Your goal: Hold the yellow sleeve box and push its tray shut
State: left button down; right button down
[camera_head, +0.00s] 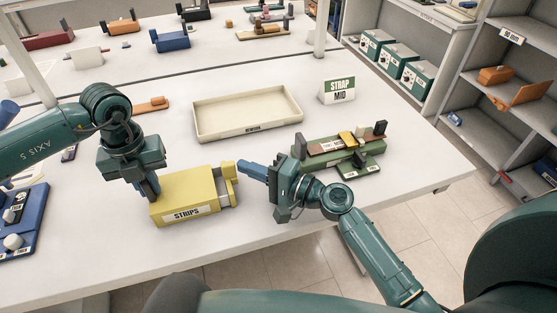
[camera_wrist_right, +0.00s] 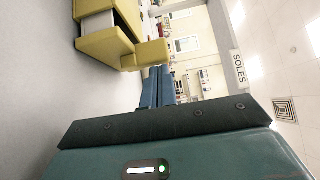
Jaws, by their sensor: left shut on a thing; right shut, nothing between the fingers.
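The yellow sleeve box (camera_head: 188,200), labelled STRIPS, lies on the white table. Its tray (camera_head: 229,187) sticks partly out of the right end, with a raised yellow end piece. My left gripper (camera_head: 152,190) points down at the box's left end and is shut on it. My right gripper (camera_head: 243,167) is shut and empty, its blue fingers pointing left at the tray's raised end. In the right wrist view the fingertips (camera_wrist_right: 158,72) are at the tray's yellow end (camera_wrist_right: 147,54); whether they touch it I cannot tell. The box (camera_wrist_right: 95,8) is partly cut off there.
A cream tray (camera_head: 249,136) stands behind the box, empty. A green fixture (camera_head: 330,150) with small blocks stands to the right, close to my right gripper. A STRAP MID sign (camera_head: 338,90) stands behind it. A blue holder (camera_head: 20,222) is at the left edge. The table in front of the box is clear.

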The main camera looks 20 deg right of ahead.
aim_at(230, 171)
pick_arm(q)
jog(key=shift+d, duration=0.1)
pick_arm(e)
jog(key=a, duration=0.2)
jog(key=shift+a, duration=0.35)
pick_arm(q)
jog(key=shift+d, duration=0.1)
pick_arm(e)
jog(key=shift+s+a, duration=0.1)
jog(key=shift+a, duration=0.1)
pick_arm(q)
jog(key=shift+s, duration=0.1)
pick_arm(e)
jog(key=shift+r, duration=0.1)
jog(key=d, duration=0.5)
jog(key=v, duration=0.9)
jog(key=shift+s+d, duration=0.15)
jog(key=shift+s, duration=0.05)
